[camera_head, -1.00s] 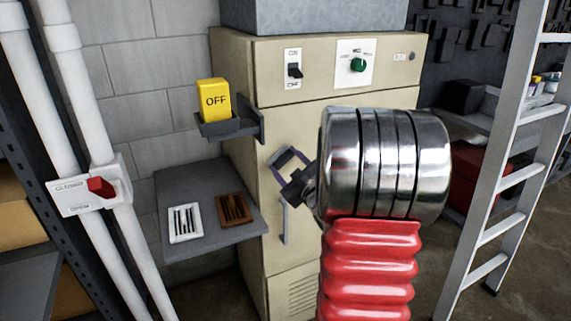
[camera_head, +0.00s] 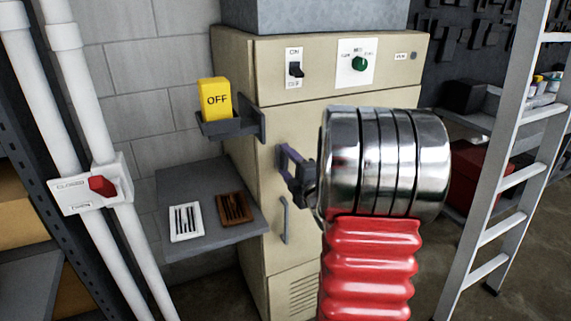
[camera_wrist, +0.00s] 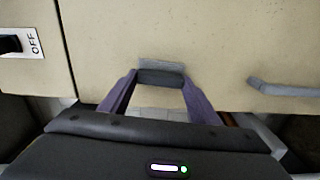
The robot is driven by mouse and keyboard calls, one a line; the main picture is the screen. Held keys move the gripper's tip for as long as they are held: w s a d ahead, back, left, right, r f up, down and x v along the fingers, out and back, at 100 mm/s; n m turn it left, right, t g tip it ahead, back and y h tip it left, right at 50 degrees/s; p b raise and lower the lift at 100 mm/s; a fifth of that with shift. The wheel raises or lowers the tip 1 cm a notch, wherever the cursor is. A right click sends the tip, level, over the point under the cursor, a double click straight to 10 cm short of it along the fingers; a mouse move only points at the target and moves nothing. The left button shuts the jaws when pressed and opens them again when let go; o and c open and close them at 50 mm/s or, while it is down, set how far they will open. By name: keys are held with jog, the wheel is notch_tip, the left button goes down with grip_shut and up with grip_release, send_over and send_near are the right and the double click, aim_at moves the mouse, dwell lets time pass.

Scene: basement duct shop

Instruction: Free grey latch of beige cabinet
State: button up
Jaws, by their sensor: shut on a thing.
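The beige cabinet (camera_head: 330,122) stands in the middle of the head view. Its grey latch (camera_wrist: 160,64) shows in the wrist view as a short bar on the door face, partly covered by my dark fingertips. My gripper (camera_head: 282,158) is at the left part of the door, above the door handle. In the wrist view my gripper (camera_wrist: 160,79) is shut on the latch, with its purple fingers converging there. The latch lies roughly parallel to the grey door handle (camera_wrist: 285,88). In the head view my gripper hides the latch.
A yellow OFF block (camera_head: 214,100) sits in a holder on the cabinet's left side. A grey shelf (camera_head: 190,178) below carries a white and a brown slotted piece. White pipes (camera_head: 75,110) stand left, a ladder (camera_head: 515,175) right. The cabinet's top panel has a switch (camera_head: 295,68) and green knob (camera_head: 359,63).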

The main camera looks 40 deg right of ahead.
jog(key=shift+w+a+f+n, duration=0.1)
jog(key=shift+a+f+n, duration=0.2)
jog(key=shift+n, duration=0.3)
jog(key=o, duration=0.7)
jog(key=shift+c, duration=0.2)
jog(key=o, duration=0.4)
jog(key=shift+d+r, duration=0.15)
jog(key=shift+r, duration=0.05)
jog(key=v, duration=1.4)
jog(key=shift+d, duration=0.1)
